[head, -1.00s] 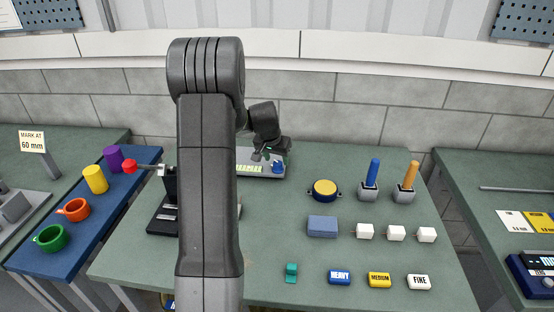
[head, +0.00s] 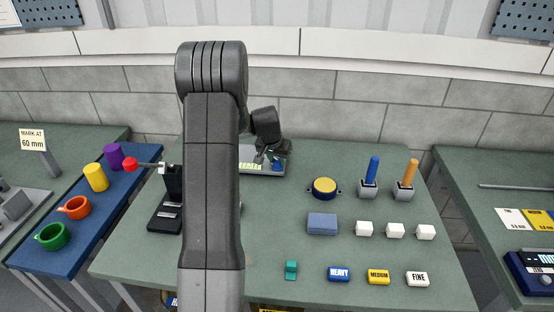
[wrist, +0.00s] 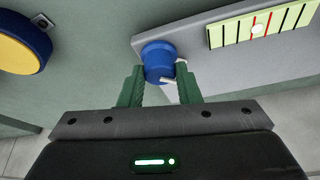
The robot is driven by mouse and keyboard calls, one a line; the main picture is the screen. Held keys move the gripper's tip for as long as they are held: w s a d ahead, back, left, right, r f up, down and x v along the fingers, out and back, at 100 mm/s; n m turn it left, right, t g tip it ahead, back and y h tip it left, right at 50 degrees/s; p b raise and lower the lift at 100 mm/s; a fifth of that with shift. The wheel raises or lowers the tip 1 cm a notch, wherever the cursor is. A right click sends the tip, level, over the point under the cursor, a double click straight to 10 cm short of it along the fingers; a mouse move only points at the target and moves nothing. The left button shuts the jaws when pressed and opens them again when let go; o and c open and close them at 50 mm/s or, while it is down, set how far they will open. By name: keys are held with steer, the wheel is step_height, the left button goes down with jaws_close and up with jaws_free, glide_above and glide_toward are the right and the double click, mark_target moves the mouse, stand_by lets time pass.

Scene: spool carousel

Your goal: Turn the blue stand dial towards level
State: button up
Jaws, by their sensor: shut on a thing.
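The blue dial (wrist: 158,60) sits at the end of a grey stand (wrist: 190,28), and a white pointer mark shows on its side in the wrist view. My gripper (wrist: 160,82) has its green fingers shut on the dial, one on each side. The stand's level window (wrist: 262,27) is yellow-green with dark lines, red lines and a pale bubble near the middle red lines. In the head view the stand (head: 262,173) is at the back of the table, and my arm hides its left part. The dial is mostly covered by my gripper there.
A yellow and blue round thing (head: 325,188) lies right of the stand. Blue (head: 372,171) and orange (head: 410,173) handles stand in grey holders. White cubes, a blue block (head: 322,224) and labelled blocks lie in front.

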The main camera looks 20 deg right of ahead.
steer(key=shift+s+d+n+t+y+b, duration=0.1)
steer(key=shift+n+t+y+b, duration=0.2)
steer(key=shift+n, duration=0.9)
steer(key=shift+n+t+y+b, duration=0.2)
steer(key=shift+n+y+b, duration=0.2)
steer(key=shift+n, duration=0.8)
steer(key=o, duration=1)
steer(key=b+v, duration=0.2)
steer(key=v, duration=1.2)
steer(key=shift+s+f, duration=0.1)
